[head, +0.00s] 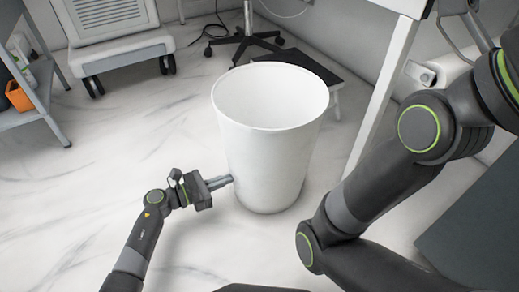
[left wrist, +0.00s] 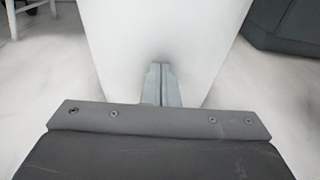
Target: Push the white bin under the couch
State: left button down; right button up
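The white bin (head: 268,140) stands upright on the floor in the middle of the head view, open at the top. It fills the upper middle of the left wrist view (left wrist: 160,35). My left gripper (head: 222,182) is low at the bin's left side, its fingertips at the wall. In the left wrist view its two fingers (left wrist: 161,82) lie together with nothing between them. A white frame with a leg (head: 385,90) stands right of the bin; I cannot tell whether it is the couch. My right arm crosses the right side; its gripper is out of view.
A black wheeled base (head: 243,38) and a low dark step (head: 315,75) are behind the bin. A white wheeled unit (head: 118,50) stands at the back left, a shelf with an orange container (head: 18,96) at far left. A dark grey panel (head: 475,225) is at right. Left floor is clear.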

pick_arm(q)
jog(key=shift+x, duration=1.55)
jog(key=shift+r+b+x, duration=0.2)
jog(key=shift+b+x, duration=0.1)
jog(key=shift+x, duration=0.5)
jog(key=shift+r+b+x, duration=0.15)
jog(key=shift+b+x, duration=0.1)
jog(key=shift+x, duration=0.5)
jog(key=shift+b+x, duration=0.45)
jog(key=shift+x, duration=3.3)
jog(key=shift+w+d+r, duration=0.15)
jog(key=shift+w+d, duration=0.3)
jog(key=shift+d, duration=0.35)
jog(key=shift+w+d+r, duration=0.1)
jog(key=shift+w+d, duration=0.35)
jog(key=shift+d, duration=0.35)
jog(key=shift+r+x, duration=0.2)
jog(key=shift+x, duration=1.05)
jog(key=shift+r+x, duration=0.2)
jog(key=shift+x, duration=1.1)
jog(key=shift+w+a, duration=0.1)
